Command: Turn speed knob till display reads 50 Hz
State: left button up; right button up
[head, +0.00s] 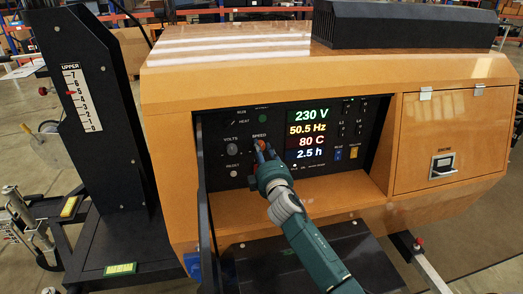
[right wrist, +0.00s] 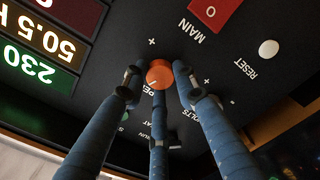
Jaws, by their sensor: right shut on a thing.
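The black control panel (head: 222,131) sits in the recess of the orange light tower body. Its display (head: 307,130) reads 230 V, 50.5 Hz, 80 C and 2.5 h. In the right wrist view the 50.5 line (right wrist: 52,36) appears upside down, its unit cut off. The orange speed knob (right wrist: 158,74) sits under the SPEED label, with a light pointer line on its face. My right gripper (head: 262,151) is shut on the knob, its blue fingers around it; in the head view they largely hide it. My left gripper is not in view.
The volts knob (head: 231,151) is left of the speed knob. A white reset button (right wrist: 268,48) and a red main switch (right wrist: 214,10) are close to my fingers. A dark open door (head: 205,220) stands left of my forearm. A closed orange hatch (head: 440,140) is at right.

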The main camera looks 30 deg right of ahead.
jog(key=n, duration=0.4)
jog(key=shift+f+n+p, duration=0.1)
jog(key=shift+n+p, duration=0.3)
dwell(0.4)
jog(key=o, duration=1.1)
jog(key=shift+d, duration=0.1)
jog(key=shift+o, duration=0.2)
jog(key=shift+s, duration=0.1)
jog(key=v, duration=1.2)
jog(key=shift+f, duration=0.1)
